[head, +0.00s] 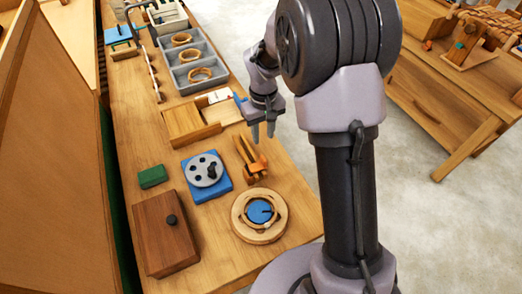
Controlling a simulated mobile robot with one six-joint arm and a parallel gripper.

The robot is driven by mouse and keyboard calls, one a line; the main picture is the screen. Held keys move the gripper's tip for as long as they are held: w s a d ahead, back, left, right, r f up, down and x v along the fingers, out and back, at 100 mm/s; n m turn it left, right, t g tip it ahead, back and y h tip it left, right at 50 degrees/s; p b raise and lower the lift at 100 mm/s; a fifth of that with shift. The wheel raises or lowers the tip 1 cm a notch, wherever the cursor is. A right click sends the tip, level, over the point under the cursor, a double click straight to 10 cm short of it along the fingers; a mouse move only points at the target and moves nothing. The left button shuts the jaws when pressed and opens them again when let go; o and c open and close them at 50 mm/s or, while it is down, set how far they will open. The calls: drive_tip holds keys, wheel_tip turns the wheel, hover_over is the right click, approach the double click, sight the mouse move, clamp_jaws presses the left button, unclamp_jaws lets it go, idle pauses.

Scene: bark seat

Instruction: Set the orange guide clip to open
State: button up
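The orange guide clip (257,164) sits on the wooden bench near its right edge, attached to a light wooden piece that leans up to the left. Whether the clip is open or closed is too small to tell. My gripper (263,131) points down above and slightly behind the clip. Its two grey fingers are apart with nothing visible between them. It appears clear of the clip.
A blue plate with a grey dial (205,171) stands left of the clip. A round wooden ring with a blue centre (259,212) lies in front. A green block (152,177), a brown box (166,232), a wooden tray (193,122) and a grey ring tray (187,68) surround them.

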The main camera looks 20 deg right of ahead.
sight(263, 157)
wheel_tip(263, 157, down, 13)
drive_tip(key=b, duration=0.3)
drive_tip(key=shift+r+b, duration=0.1)
drive_tip(key=shift+b, duration=0.3)
drive_tip(key=shift+c, duration=0.4)
clamp_jaws()
idle(0.4)
